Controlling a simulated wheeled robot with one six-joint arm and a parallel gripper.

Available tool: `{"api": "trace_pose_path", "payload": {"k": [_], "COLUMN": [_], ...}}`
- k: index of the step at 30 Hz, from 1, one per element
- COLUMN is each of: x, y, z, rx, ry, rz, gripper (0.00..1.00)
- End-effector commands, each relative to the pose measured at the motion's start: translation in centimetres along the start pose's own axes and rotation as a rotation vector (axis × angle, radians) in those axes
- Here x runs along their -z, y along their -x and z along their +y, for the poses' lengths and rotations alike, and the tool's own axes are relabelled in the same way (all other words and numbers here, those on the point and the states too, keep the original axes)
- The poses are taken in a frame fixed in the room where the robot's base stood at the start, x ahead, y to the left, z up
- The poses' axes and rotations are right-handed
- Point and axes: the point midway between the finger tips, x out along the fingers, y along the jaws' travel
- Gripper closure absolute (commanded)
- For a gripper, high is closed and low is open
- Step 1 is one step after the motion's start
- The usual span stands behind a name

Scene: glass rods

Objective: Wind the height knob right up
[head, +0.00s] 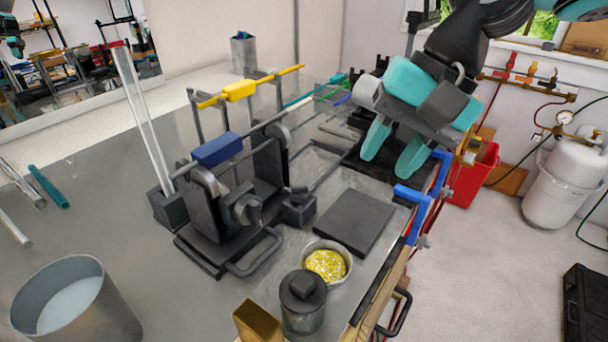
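My gripper (388,166) is at the upper right, pointing down over the bench's right side. Its two teal fingers are apart, and no object shows between them. A dark metal stand (262,180) with upright plates and a blue block (216,149) on its top rod stands mid-bench, left of my gripper. A dark round knob-like part (247,208) sticks out of its near side; I cannot tell whether this is the height knob. My gripper is well apart from it. A black device (352,158) lies behind and below my fingers, partly hidden by them.
A clear glass rod (143,115) leans upright in a dark block. A yellow-handled rod rack (240,91) stands behind. A dark square plate (354,222), a bowl of yellow bits (326,265), a lidded jar (303,300) and a metal bucket (107,307) stand nearer. Blue clamps (410,195) edge the bench.

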Motion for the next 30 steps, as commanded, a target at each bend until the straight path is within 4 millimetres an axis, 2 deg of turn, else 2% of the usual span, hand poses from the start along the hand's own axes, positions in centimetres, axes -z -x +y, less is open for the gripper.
{"api": "trace_pose_path", "payload": {"k": [1, 6, 12, 15, 20, 23, 30], "x": [1.7, 6.6, 10.5, 11.4, 11.9, 11.8, 11.6], "y": [0.3, 1.1, 1.3, 1.3, 0.5, -0.9, -6.1], "z": [-1.1, -4.0, -6.0, -6.5, -6.7, -6.6, -6.6], "rx": [0.0, -0.007, -0.019, -0.021, -0.024, -0.027, -0.028], "ry": [-0.134, -0.624, -1.03, -1.137, -1.201, -1.201, -1.2], "rz": [-0.006, -0.016, -0.014, -0.012, -0.012, -0.013, -0.013], "gripper": [0.62, 0.62, 0.62, 0.62, 0.62, 0.62, 0.62]}}
